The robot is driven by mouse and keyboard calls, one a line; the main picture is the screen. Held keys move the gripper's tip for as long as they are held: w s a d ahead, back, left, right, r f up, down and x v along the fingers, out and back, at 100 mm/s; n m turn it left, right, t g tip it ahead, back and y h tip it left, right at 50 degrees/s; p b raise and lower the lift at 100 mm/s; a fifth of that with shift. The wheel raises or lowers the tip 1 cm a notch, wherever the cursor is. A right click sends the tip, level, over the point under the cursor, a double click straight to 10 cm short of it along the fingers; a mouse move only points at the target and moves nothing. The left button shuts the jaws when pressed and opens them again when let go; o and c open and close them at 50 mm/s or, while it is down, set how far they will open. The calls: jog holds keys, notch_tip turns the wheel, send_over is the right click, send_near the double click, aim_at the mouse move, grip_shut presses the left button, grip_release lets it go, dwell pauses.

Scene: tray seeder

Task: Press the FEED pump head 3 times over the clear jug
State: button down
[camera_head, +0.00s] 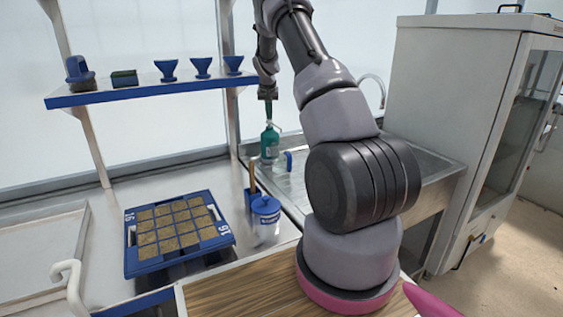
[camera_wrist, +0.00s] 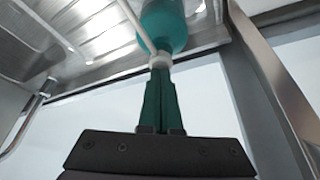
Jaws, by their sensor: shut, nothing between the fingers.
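The teal pump bottle (camera_head: 269,143) stands upright by the sink; its label is too small to read. In the wrist view the bottle (camera_wrist: 164,25) is at the top, with a pale pump head (camera_wrist: 160,60) and a thin white spout. My gripper (camera_head: 268,104) points down directly above the bottle. In the wrist view its green fingers (camera_wrist: 159,72) are together, tips at the pump head. I cannot tell whether they touch it or how far it is pressed.
A blue seed tray (camera_head: 128,262) with several soil cells lies on the bench at left. A blue tub (camera_head: 265,208) with a wooden stick stands nearer. A shelf (camera_head: 150,91) holds blue funnels. A metal sink (camera_head: 425,165) and a tall white cabinet (camera_head: 450,110) are at right.

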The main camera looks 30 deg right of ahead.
jog(key=shift+r, duration=1.25)
jog(key=shift+f, duration=0.15)
jog(key=shift+s+f, duration=0.1)
jog(key=shift+f, duration=1.15)
jog(key=shift+r, duration=1.4)
jog(key=shift+r, duration=3.05)
